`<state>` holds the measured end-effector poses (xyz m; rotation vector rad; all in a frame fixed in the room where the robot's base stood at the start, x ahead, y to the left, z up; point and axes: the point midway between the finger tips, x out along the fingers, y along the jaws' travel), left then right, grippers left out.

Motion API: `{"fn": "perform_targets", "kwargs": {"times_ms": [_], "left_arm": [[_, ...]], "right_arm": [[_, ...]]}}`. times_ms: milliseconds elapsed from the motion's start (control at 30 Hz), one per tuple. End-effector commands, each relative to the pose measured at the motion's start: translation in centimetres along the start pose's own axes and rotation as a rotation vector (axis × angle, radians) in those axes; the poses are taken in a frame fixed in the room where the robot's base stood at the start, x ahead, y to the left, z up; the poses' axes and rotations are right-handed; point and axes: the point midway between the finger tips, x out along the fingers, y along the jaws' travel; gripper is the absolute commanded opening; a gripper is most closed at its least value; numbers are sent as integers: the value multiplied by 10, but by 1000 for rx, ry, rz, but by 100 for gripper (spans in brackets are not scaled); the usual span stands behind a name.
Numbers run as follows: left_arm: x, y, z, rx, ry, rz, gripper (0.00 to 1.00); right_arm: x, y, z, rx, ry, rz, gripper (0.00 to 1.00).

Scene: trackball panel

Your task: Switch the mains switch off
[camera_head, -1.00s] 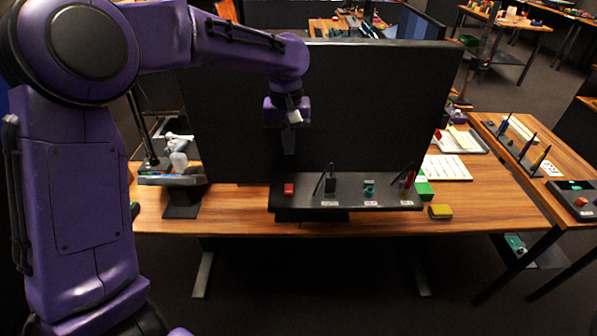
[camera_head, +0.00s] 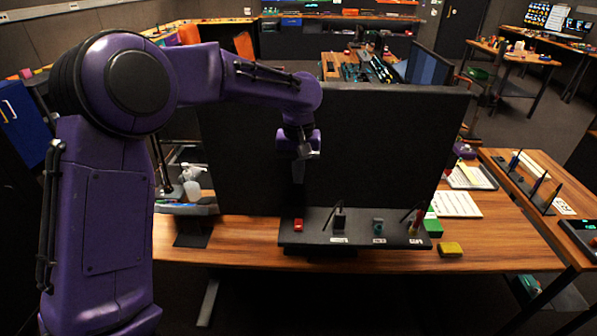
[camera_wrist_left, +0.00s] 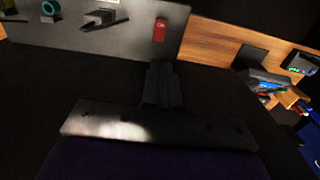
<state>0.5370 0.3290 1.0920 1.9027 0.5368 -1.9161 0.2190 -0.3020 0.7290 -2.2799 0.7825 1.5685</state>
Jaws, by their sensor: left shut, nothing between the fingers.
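The mains switch appears to be the small red block (camera_head: 298,225) at the left end of the dark panel (camera_head: 318,239) on the desk. It also shows in the left wrist view as a red rocker (camera_wrist_left: 160,29) with a small pale marking that I cannot read. My left gripper (camera_head: 299,180) points down above the switch, apart from it, in front of the dark upright screen. Its fingers are together and empty; in the left wrist view the fingertips (camera_wrist_left: 161,70) lie just short of the switch. My right gripper is not in view.
The panel also bears a dark holder (camera_head: 340,219), a teal trackball part (camera_head: 378,226) and thin upright sticks. The large dark screen (camera_head: 380,140) stands close behind. A green box (camera_head: 432,228) and a yellow block (camera_head: 451,249) lie to the right. The front desk strip is clear.

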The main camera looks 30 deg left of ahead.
Motion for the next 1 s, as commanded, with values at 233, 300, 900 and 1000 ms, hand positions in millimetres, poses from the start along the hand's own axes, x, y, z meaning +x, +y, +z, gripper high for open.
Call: {"fn": "perform_targets", "kwargs": {"times_ms": [233, 300, 900, 1000], "left_arm": [[0, 0, 0, 1, 0, -1, 0], [-2, 0, 0, 1, 0, -1, 0], [-99, 0, -14, 0, 5, 1, 0], [-118, 0, -16, 2, 3, 0, 0]], "right_arm": [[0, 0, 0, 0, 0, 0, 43], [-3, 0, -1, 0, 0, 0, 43], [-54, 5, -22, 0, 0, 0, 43], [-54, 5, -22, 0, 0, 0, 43]]}}
